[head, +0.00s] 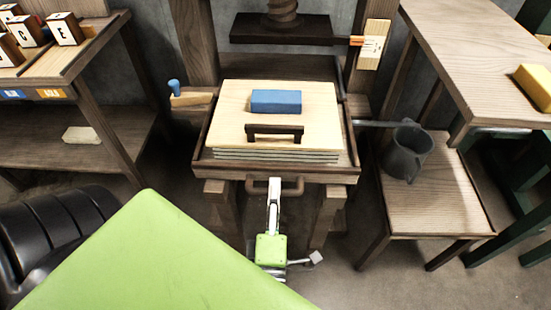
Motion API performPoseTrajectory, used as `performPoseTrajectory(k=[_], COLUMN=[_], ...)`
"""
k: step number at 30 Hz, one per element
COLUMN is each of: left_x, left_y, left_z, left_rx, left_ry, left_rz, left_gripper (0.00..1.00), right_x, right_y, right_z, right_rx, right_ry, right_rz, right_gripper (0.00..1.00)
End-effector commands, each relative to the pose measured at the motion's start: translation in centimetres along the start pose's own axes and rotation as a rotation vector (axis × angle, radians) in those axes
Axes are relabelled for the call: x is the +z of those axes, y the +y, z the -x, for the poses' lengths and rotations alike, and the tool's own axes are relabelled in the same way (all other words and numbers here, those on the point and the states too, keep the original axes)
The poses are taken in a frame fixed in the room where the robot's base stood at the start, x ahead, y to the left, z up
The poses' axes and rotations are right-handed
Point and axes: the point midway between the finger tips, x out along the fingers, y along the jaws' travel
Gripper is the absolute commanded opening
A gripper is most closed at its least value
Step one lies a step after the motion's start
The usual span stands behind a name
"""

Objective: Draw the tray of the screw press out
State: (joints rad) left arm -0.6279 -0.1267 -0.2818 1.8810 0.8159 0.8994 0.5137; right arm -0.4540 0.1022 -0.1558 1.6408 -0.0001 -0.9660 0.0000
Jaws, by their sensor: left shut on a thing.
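The tray (206,168) of the screw press is a shallow dark wooden tray in the middle. It sits on the press's wooden frame below the dark pressing plate (282,29) and its screw (283,8). The tray holds a stack of layers under a pale board (228,112) with a dark handle on top. A blue block (276,101) lies on that board. On the tray's front is a brown bar handle (296,187). My left gripper (274,187) is shut on this handle near its middle, covering part of it. My right gripper is not in view.
A grey mug-like pot (406,152) with a long handle stands on a low table (440,205) right of the tray. A yellow block (537,86) lies on the higher table (470,60). Lettered cubes (63,28) stand on the left bench. Floor is open before the press.

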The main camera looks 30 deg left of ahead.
Motion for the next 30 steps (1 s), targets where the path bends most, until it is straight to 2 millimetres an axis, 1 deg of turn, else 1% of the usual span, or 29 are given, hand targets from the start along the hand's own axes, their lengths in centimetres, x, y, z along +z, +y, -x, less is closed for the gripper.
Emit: performPoseTrajectory(k=[3,6,17,18,19,20,30], left_x=[0.02,0.03,0.03,0.03,0.03,0.03,0.02], left_y=[0.10,0.19,0.20,0.20,0.20,0.20,0.20], left_z=[0.85,1.16,1.24,1.24,1.24,1.23,1.38], left_rx=[-0.002,-0.001,-0.001,-0.001,-0.001,0.000,0.000], left_ry=[-0.001,0.000,0.000,0.000,0.000,0.000,0.000], left_rz=[0.000,0.000,0.000,0.000,0.000,0.000,0.000], left_gripper=[0.00,0.00,0.00,0.19,0.27,0.28,0.28], right_x=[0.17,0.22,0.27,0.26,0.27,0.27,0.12], right_y=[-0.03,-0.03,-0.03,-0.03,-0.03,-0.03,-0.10], right_z=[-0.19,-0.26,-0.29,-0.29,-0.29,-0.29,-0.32], right_rx=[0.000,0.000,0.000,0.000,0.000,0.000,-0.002], right_ry=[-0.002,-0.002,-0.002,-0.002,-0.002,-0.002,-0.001], right_rz=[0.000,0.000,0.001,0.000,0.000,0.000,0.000], right_gripper=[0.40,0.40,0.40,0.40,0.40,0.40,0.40])
